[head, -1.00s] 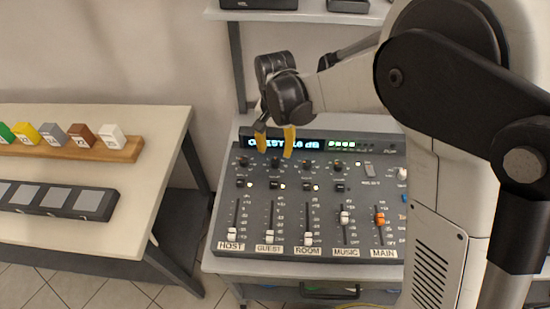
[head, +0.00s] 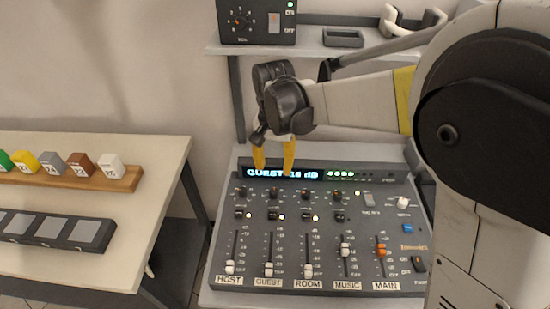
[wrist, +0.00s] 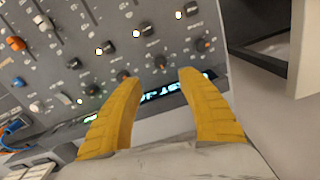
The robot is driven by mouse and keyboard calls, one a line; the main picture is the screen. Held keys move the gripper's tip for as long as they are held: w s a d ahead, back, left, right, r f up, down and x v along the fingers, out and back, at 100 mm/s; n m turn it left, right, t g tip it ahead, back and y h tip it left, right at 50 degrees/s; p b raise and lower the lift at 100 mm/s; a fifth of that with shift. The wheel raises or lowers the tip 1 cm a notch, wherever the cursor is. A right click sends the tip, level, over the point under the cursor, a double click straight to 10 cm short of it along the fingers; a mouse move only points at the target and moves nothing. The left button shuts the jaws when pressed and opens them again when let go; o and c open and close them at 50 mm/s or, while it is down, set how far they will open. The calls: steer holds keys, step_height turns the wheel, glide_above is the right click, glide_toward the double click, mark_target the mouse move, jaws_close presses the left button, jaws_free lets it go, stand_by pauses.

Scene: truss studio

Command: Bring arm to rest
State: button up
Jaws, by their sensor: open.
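My gripper (head: 273,156) is above the back edge of the audio mixer (head: 222,262), in front of its display. Its two yellow fingers are apart with nothing between them. The display (head: 300,174) reads "GUEST" and a dB value, partly covered by the fingers. In the wrist view my gripper (wrist: 152,78) shows both fingers spread over the mixer's panel (wrist: 75,58), with knobs and lit buttons beyond the tips. The mixer's HOST, GUEST and ROOM faders are low; the MUSIC and orange MAIN faders (head: 381,251) are higher.
A shelf (head: 290,49) behind the arm holds a black box with a dial (head: 240,24), a small tray (head: 343,38) and a headphone-like white item (head: 398,20). At left, a table (head: 150,165) carries coloured blocks on a wooden rail (head: 125,180) and a dark strip of pads (head: 62,238).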

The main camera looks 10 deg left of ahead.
steer(key=s+d+r+t, duration=0.2)
steer(key=s+d, duration=0.3)
steer(key=d, duration=0.3)
steer(key=s+d+r+n+t, duration=0.1)
steer(key=s+d+r, duration=0.3)
steer(key=d, duration=0.5)
steer(key=s+d+r+t, duration=0.3)
steer(key=s+d+t, duration=0.1)
steer(key=s+d, duration=0.3)
steer(key=shift+d+n, duration=0.3)
steer(key=shift+d, duration=0.35)
